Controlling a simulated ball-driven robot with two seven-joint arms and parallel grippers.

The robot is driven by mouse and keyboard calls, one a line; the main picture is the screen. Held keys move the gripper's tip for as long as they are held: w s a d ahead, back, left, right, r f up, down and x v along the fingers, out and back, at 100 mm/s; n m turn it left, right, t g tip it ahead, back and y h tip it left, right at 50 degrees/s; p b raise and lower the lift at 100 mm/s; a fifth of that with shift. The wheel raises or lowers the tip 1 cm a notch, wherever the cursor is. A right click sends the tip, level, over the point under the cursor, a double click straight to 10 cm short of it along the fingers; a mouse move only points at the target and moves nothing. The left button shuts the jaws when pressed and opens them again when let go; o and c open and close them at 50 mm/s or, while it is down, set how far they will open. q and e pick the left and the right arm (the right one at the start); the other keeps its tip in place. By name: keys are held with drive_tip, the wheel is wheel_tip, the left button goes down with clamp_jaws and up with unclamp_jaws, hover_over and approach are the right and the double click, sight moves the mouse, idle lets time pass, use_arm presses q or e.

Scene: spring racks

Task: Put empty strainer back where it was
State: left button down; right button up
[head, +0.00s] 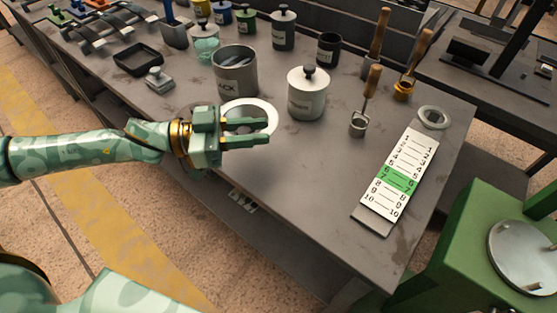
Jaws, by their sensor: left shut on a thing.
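My left gripper (266,132) reaches in from the left, near the table's front edge. Its two fingers are shut on a white ring-rimmed thing (272,115), which looks like the strainer. Its near side is hidden behind the fingers. The middle within the rim looks grey, with nothing seen in it. I cannot tell how far it is above the table. My right gripper is not in view.
A grey open can (235,73) and a white lidded jar (307,96) stand just behind. A wooden-handled scoop (358,126), a grey ring (433,117) and a numbered card (400,176) are to the right. The table's (300,185) front middle is clear.

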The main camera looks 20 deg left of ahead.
use_arm(q)
drive_tip(key=d+f+b, duration=0.1)
drive_tip(key=f, duration=0.2)
drive_tip(key=w+d+f+b, duration=0.1)
drive_tip(key=d+f, duration=0.1)
drive_tip(key=f, duration=0.1)
drive_tip(key=w+d+f+b, duration=0.1)
drive_tip(key=f+b, duration=0.1)
drive_tip(key=f, duration=0.1)
drive_tip(key=shift+d+f, duration=0.15)
drive_tip(key=shift+r, duration=0.2)
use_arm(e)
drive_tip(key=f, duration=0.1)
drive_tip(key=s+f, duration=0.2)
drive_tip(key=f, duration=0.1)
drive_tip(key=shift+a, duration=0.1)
use_arm(q)
drive_tip(key=shift+f, duration=0.15)
drive_tip(key=c, duration=1.2)
unclamp_jaws()
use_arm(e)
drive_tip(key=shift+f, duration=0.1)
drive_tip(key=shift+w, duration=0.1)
use_arm(q)
drive_tip(key=shift+r, duration=0.2)
drive_tip(key=p+v, duration=0.2)
drive_tip(key=v, duration=1)
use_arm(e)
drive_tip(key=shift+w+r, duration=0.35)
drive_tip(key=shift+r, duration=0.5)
